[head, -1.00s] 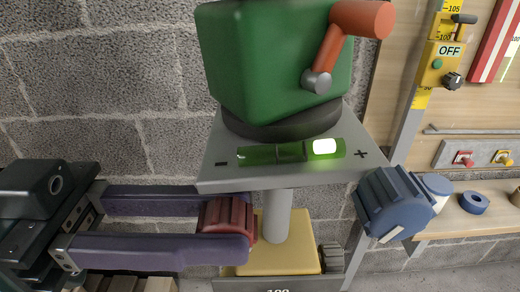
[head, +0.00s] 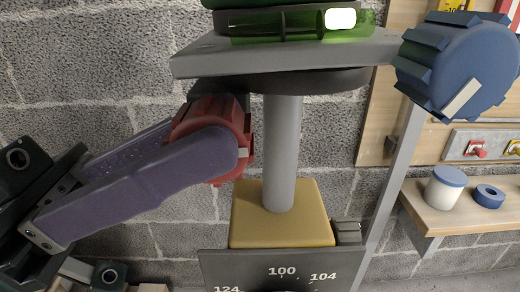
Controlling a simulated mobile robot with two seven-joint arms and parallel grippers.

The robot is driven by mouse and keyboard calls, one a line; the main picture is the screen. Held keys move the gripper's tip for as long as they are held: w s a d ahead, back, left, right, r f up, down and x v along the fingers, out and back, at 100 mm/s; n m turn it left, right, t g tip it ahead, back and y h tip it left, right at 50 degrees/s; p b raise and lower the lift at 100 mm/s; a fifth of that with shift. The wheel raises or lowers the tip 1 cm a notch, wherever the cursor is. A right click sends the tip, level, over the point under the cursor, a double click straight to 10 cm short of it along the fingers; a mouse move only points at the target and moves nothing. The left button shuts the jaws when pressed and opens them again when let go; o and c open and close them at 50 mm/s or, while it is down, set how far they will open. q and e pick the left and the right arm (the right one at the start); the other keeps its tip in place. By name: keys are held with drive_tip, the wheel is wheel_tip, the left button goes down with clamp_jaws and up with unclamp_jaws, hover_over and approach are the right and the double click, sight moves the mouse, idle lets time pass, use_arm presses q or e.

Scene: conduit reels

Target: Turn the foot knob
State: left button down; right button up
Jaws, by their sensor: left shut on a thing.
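A red ridged knob (head: 222,112) sits under the left end of the grey plate (head: 195,62). My left gripper (head: 208,135) has its purple fingers around the red knob, one in front and one partly hidden behind, and is shut on it. The fingers slope up to the right. A blue ridged knob (head: 465,65) with a pale mark is at the plate's right end, apart from the gripper. A green level vial (head: 285,22) lies on the plate, its bright bubble at the right end. My right gripper is not in view.
A grey post (head: 283,150) rises from a yellow block (head: 280,215) behind a dark numbered dial plate (head: 280,262). A shelf (head: 480,222) at right holds a white jar (head: 445,190) and a blue ring (head: 488,196). A block wall stands behind.

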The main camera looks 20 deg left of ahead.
use_arm(q)
drive_tip(key=h+b, duration=0.1)
drive_tip(key=f+h+b, duration=0.1)
drive_tip(key=b, duration=0.1)
drive_tip(key=shift+d+t+b, duration=0.1)
drive_tip(key=shift+t+b, duration=0.2)
drive_tip(key=shift+t, duration=0.1)
drive_tip(key=shift+r+h+b, duration=0.15)
drive_tip(key=shift+h+b, duration=0.45)
drive_tip(key=shift+h, duration=0.1)
drive_tip(key=c, duration=0.9)
unclamp_jaws()
drive_tip(key=b+v, duration=0.2)
drive_tip(key=v, duration=0.8)
drive_tip(key=shift+d+r, duration=0.1)
